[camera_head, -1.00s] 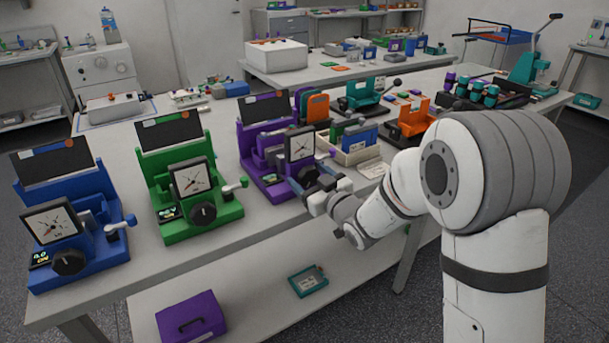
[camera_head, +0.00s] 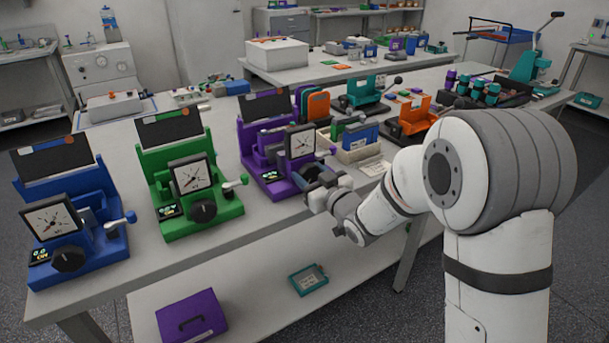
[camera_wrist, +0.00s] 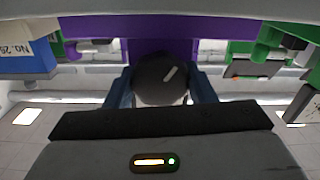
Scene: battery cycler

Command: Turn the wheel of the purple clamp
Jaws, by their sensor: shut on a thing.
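The purple clamp (camera_head: 262,158) stands on the bench in the head view, third from the left, with a square dial (camera_head: 302,142) on its front. My gripper (camera_head: 312,180) is at its front right, where the wheel is mostly hidden by the gripper. In the wrist view the dark round wheel (camera_wrist: 160,80) with a light mark sits between the two blue fingers. My gripper (camera_wrist: 161,88) is shut on the wheel. The purple front of the clamp (camera_wrist: 205,27) is right behind it.
A green clamp (camera_head: 188,190) and a blue clamp (camera_head: 68,225) stand to the left on the bench. A tray with a blue box (camera_head: 360,138) and an orange device (camera_head: 412,120) are to the right. A purple case (camera_head: 192,318) lies on the lower shelf.

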